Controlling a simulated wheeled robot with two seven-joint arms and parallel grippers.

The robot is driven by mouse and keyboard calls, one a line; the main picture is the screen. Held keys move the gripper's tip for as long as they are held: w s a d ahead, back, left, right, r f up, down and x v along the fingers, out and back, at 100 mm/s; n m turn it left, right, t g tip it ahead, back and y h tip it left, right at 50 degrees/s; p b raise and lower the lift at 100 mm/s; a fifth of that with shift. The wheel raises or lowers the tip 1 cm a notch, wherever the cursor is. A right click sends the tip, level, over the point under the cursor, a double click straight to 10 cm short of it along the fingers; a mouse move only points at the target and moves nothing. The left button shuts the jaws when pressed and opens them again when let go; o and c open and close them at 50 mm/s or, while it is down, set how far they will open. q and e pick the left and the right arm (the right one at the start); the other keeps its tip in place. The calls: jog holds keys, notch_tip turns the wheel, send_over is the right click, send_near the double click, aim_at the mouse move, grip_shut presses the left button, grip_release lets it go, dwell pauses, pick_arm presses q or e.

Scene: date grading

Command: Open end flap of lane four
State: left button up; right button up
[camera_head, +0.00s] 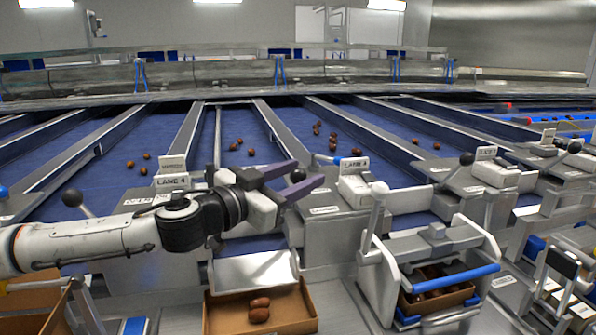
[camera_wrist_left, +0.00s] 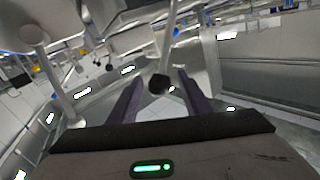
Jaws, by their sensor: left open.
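The LANE 4 sign (camera_head: 172,182) stands on a divider behind my left forearm. The blue lane (camera_head: 237,178) to its right carries several brown dates (camera_head: 250,152). My left gripper (camera_head: 305,178) is open at the front end of this lane, its purple fingers pointing right. A black ball knob (camera_head: 298,175) of a lever shows between the fingertips. In the left wrist view the knob (camera_wrist_left: 158,84) lies between the two open fingers; I cannot tell whether they touch it. The end flap itself is mostly hidden by my arm. My right gripper is not in view.
A metal chute (camera_head: 254,269) slopes into a cardboard box (camera_head: 285,319) holding dates. A blue-handled bin frame (camera_head: 455,279) and a pale-knobbed lever (camera_head: 379,190) stand to the right. Another black-knobbed lever (camera_head: 73,197) is at left. Several parallel lanes run behind.

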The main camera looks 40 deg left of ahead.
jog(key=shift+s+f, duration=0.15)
pick_arm(q)
grip_shut()
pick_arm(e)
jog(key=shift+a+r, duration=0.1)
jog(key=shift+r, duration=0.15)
pick_arm(q)
jog(key=shift+r, duration=0.1)
